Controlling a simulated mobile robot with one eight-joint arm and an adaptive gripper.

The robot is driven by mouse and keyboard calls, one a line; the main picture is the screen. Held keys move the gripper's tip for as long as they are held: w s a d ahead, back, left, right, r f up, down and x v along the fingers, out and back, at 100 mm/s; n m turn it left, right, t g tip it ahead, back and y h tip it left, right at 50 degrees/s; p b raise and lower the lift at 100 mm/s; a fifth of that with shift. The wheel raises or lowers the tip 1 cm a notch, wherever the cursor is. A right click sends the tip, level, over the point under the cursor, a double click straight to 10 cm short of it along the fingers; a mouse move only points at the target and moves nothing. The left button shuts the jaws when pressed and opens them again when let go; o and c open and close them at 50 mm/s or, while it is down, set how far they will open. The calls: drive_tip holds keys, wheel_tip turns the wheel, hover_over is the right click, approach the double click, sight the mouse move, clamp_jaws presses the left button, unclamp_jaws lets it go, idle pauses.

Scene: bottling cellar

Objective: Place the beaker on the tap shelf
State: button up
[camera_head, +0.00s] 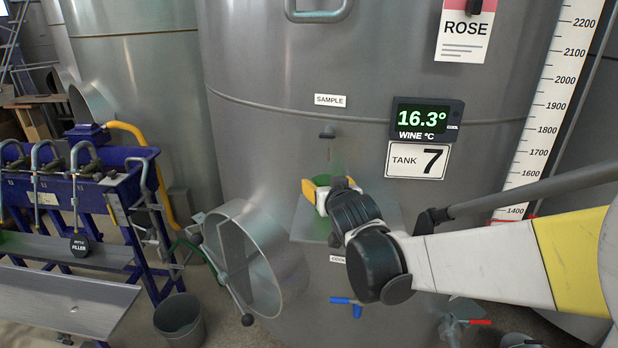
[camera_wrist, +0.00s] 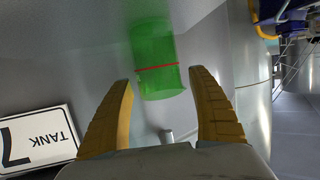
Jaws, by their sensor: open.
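A translucent green beaker with a red line around it (camera_wrist: 158,62) shows in the wrist view, just beyond and partly between my fingertips. My gripper (camera_wrist: 160,82) is open, with a yellow finger on each side of the beaker and visible gaps. In the head view my gripper (camera_head: 322,190) is in front of the tank, above the grey tap shelf (camera_head: 306,226). Only a bit of green shows there, and my wrist hides part of the shelf. I cannot tell whether the beaker rests on the shelf. The sample tap (camera_head: 327,132) sits above the gripper.
The temperature display (camera_head: 427,118) and tank 7 plate (camera_head: 417,160) are right of my gripper. An open round hatch (camera_head: 250,260) juts out at lower left. A blue-handled valve (camera_head: 347,303) is below. The bottle filler (camera_head: 75,215) stands far left.

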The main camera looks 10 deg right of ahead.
drive_tip(key=shift+r, duration=0.25)
drive_tip(key=shift+s+r+p, duration=0.1)
drive_tip(key=shift+s+p, duration=0.2)
drive_tip(key=shift+s, duration=0.1)
drive_tip(key=d+p+v, duration=0.1)
drive_tip(key=p+v, duration=0.2)
drive_tip(key=v, duration=0.8)
drive_tip(key=s+f+g, duration=0.3)
drive_tip(key=s, duration=0.6)
drive_tip(key=s+f+g+y, duration=0.1)
drive_tip(key=s+f+g, duration=0.3)
drive_tip(key=s, duration=0.5)
drive_tip(key=shift+s+n+g, duration=0.3)
drive_tip(key=shift+n, duration=0.1)
drive_tip(key=shift+a+f, duration=0.15)
drive_tip(key=shift+c, duration=0.6)
